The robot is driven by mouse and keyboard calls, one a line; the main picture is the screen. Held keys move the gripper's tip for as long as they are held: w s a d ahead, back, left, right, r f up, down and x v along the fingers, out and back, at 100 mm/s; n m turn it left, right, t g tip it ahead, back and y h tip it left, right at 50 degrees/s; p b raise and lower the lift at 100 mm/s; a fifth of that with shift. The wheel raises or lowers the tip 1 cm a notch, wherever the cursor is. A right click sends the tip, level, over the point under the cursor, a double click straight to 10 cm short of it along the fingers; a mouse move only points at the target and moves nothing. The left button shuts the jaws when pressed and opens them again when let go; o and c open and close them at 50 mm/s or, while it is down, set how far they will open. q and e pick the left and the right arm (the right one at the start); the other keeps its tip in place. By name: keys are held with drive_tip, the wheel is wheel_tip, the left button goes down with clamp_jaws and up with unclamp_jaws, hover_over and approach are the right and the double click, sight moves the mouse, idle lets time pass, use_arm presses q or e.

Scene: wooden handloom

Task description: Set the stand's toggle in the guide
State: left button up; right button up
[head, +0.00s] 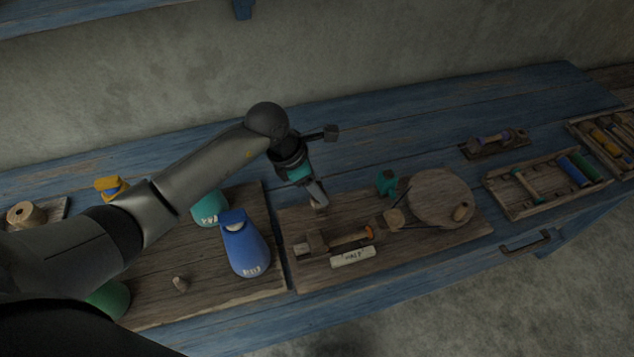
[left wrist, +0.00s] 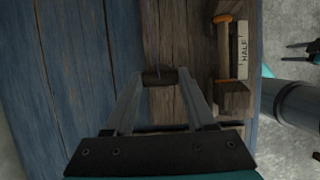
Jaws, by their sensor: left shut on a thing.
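My left gripper (head: 318,203) reaches down over the back left part of the winding stand's wooden board (head: 300,277). In the left wrist view its two fingers (left wrist: 160,78) are shut on a small dark round bar, the toggle (left wrist: 159,75), lying crosswise between the tips. The stand carries a round wooden wheel (head: 440,195), a spindle with an orange end (head: 350,239) and a teal piece (head: 386,182). I cannot tell which part is the guide, or whether the toggle touches it.
A label reading HALF (head: 353,257) lies at the stand's front. A blue cone (head: 245,247) and a teal cone (head: 210,207) stand on the board to the left. A tray of bobbins (head: 546,184) is at the right.

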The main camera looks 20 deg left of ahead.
use_arm(q)
drive_tip(key=shift+f, duration=0.4)
drive_tip(key=o, duration=1.4)
drive_tip(key=p+v, duration=0.1)
drive_tip(key=v, duration=1.4)
drive_tip(key=shift+s+a+r, duration=0.1)
drive_tip(key=shift+r, duration=0.05)
